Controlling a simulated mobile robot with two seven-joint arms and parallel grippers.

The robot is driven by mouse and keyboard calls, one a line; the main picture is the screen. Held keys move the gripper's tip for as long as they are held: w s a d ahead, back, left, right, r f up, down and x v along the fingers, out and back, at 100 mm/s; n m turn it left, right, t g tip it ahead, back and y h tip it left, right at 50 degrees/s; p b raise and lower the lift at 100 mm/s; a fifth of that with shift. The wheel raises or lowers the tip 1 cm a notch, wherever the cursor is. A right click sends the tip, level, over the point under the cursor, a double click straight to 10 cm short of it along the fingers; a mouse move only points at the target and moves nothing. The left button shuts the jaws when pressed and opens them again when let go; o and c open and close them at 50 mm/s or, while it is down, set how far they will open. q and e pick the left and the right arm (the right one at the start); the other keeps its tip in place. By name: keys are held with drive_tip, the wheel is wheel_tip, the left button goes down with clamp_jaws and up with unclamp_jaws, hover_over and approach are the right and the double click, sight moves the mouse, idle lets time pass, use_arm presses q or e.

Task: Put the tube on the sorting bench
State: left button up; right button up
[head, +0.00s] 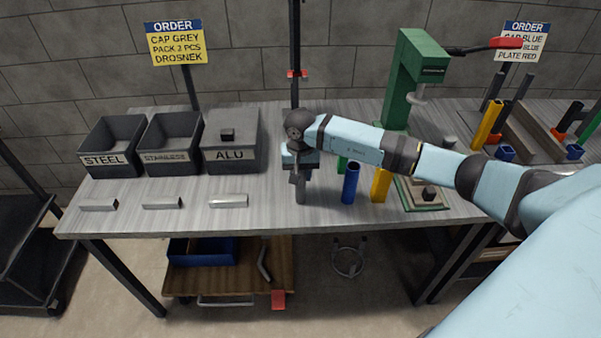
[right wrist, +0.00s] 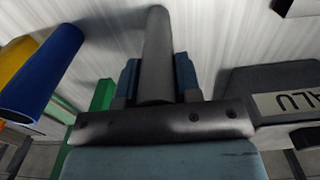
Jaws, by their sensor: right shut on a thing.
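The grey tube (head: 301,191) is upright in my right gripper (head: 299,170), over the front middle of the grey wood-topped bench (head: 270,215). The right wrist view shows the tube (right wrist: 155,50) between both fingers of the right gripper (right wrist: 157,82), which is shut on it. The tube's lower end is close to the bench top; I cannot tell whether it touches. Its upper part is hidden by the gripper. My left gripper is not in view.
A blue tube (head: 351,183), yellow tube (head: 381,185) and partly hidden green tube (head: 343,164) stand right of the gripper. A lidded ALU box (head: 232,155) and open STEEL (head: 101,159) and STAINLESS (head: 166,157) boxes stand left. A green press (head: 408,75) stands behind.

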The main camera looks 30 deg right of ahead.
drive_tip(key=shift+f, duration=0.15)
drive_tip(key=shift+f, duration=0.1)
drive_tip(key=o, duration=1)
